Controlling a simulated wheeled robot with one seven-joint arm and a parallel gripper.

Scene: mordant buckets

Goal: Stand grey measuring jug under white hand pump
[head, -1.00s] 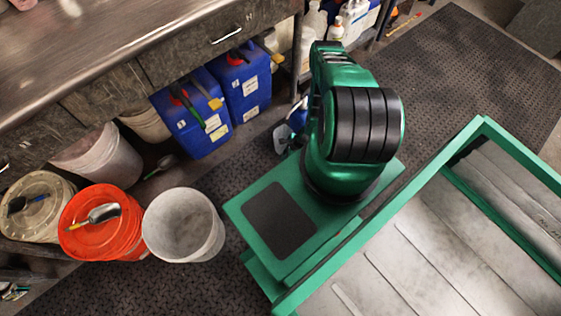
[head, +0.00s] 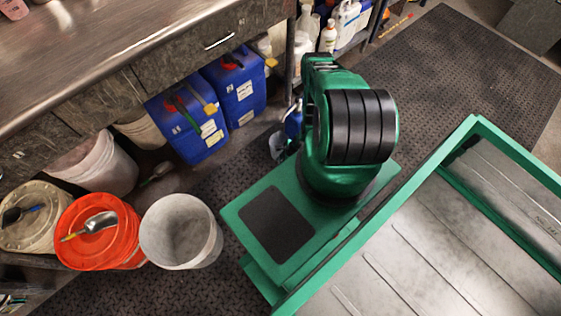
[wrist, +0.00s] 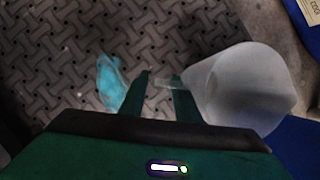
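A pale grey, translucent jug (wrist: 245,90) is at the right of the wrist view, with a stubby handle (wrist: 168,83) pointing left. I take it for the measuring jug. My gripper (wrist: 161,78) has its two dark green fingers apart, with floor showing between them. The handle end is between or just beyond the fingertips; I cannot tell if they touch it. In the head view a small greyish shape (head: 277,145), perhaps the jug, shows beside my arm, which hides the gripper. I cannot make out the white hand pump.
A pale blue crumpled item (wrist: 109,82) lies on the dark mat. Blue canisters (head: 190,125) stand under the steel counter (head: 90,50). A white bucket (head: 180,230) and an orange bucket (head: 95,240) stand at left. Bottles (head: 328,36) crowd a low shelf.

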